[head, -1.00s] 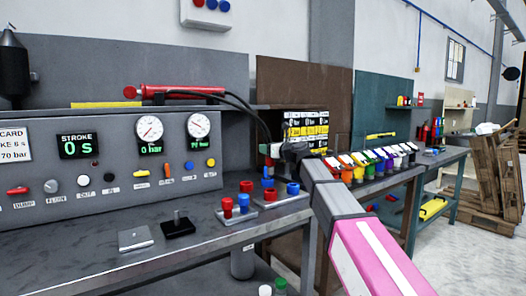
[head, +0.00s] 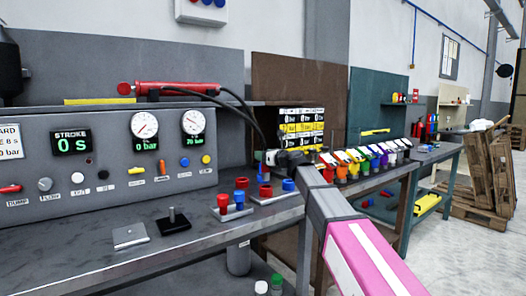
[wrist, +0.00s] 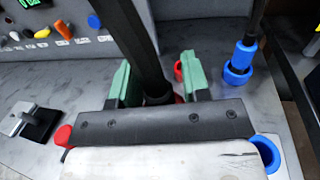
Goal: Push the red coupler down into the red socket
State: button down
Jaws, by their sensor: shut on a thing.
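My gripper (wrist: 152,88) has its two green fingers closed around the lower end of a black hose (wrist: 140,40). The red coupler is mostly hidden between the fingers; only a sliver of red (wrist: 180,98) shows by the right finger. A red ring (wrist: 178,68), perhaps a socket, shows just behind that finger. Whether the coupler touches the red socket is hidden. In the head view my gripper (head: 284,160) is small, over the right end of the bench, with red (head: 265,190) and blue (head: 288,185) sockets below it.
A blue coupler (wrist: 245,53) with its hose stands in a blue socket (wrist: 238,75), right of my gripper. A red cap (wrist: 62,135) and a blue ring (wrist: 265,152) flank the gripper.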

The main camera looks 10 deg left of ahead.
aim_at(263, 169)
jog(key=shift+f, duration=0.65)
jog(key=shift+f, duration=2.55)
dwell(1.0)
jog(key=c, duration=0.5)
grip_release()
jog(key=shift+d, duration=0.1)
jog(key=v, duration=1)
jog(key=shift+s+d, duration=0.1)
jog(key=shift+d, duration=0.2)
